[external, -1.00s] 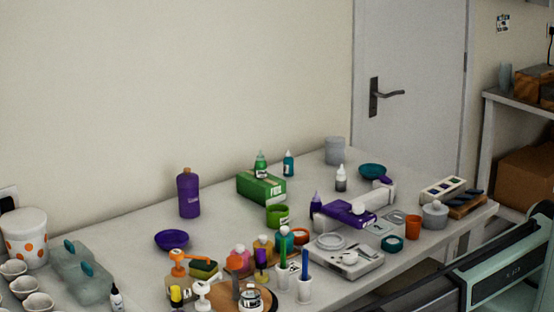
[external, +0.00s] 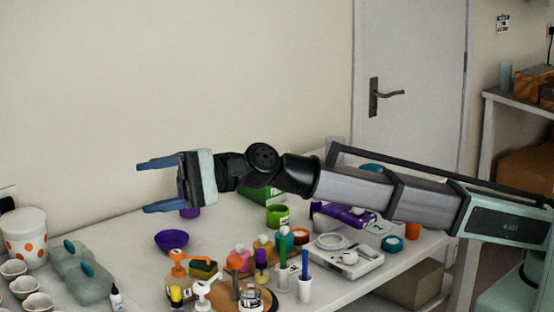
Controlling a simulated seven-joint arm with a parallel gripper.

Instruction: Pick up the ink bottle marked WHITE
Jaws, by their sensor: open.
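My gripper (external: 144,187) is open and empty, with its fingers pointing left in the air over the back left of the table. A small white bottle with a dark band stood at the back of the table in the earlier external view. My arm now hides that spot. A white bottle with a dark tip (external: 116,298) stands at the front left, well below my gripper. No lettering is readable on either, so I cannot tell which is marked WHITE.
A purple bottle (external: 190,213) is mostly hidden behind my gripper. A purple bowl (external: 172,240), a green cup (external: 277,215) and a scale (external: 345,260) stand on the table. Several pump bottles crowd the front. A spotted bucket (external: 26,236) stands at the left.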

